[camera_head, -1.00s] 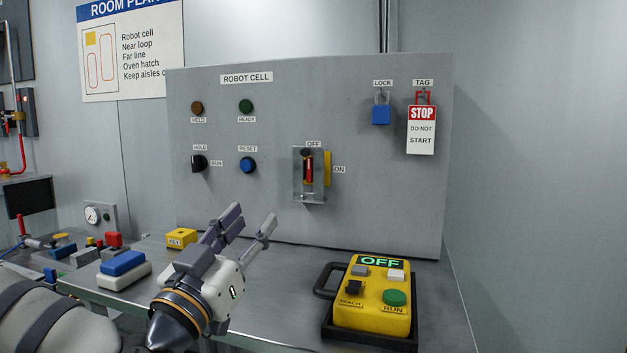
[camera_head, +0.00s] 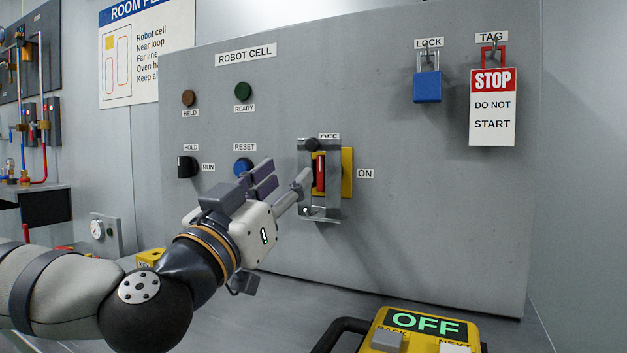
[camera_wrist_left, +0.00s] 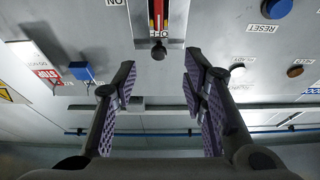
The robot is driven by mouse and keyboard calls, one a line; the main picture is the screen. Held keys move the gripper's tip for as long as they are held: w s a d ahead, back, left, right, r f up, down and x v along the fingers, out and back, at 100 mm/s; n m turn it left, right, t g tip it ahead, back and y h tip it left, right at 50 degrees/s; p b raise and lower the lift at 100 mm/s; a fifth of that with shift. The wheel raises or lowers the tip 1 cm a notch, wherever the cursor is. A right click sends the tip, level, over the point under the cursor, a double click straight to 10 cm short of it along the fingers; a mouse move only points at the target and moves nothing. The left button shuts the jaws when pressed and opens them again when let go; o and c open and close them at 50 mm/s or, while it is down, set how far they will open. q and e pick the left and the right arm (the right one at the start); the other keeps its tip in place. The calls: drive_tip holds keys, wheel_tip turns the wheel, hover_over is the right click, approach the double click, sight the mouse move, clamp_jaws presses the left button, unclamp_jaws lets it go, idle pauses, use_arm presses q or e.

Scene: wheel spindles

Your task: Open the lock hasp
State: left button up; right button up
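The lock hasp (camera_head: 333,210) is a grey metal plate around the red switch handle (camera_head: 320,172), on a yellow backing on the ROBOT CELL panel. A dark round knob (camera_head: 312,145) sits at its top, near the OFF label. The wrist view shows the hasp (camera_wrist_left: 176,22) inverted, with the knob (camera_wrist_left: 158,50) between and beyond the fingers. My left gripper (camera_head: 284,177) is open and empty, just left of the hasp in the head view. One finger overlaps the hasp's left edge; contact cannot be told. The spread fingers (camera_wrist_left: 160,68) show in the wrist view. My right gripper is not in view.
A blue padlock (camera_head: 427,87) and a red-and-white STOP tag (camera_head: 492,108) hang at the panel's upper right. The blue RESET button (camera_head: 243,167) is close behind my left gripper. A yellow OFF pendant (camera_head: 400,318) lies on the bench below.

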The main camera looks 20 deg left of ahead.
sight(311, 146)
use_arm(q)
drive_tip(key=x, duration=0.4)
drive_tip(key=r+x, duration=0.1)
drive_tip(key=x, duration=0.3)
drive_tip(key=shift+s, duration=0.1)
clamp_jaws()
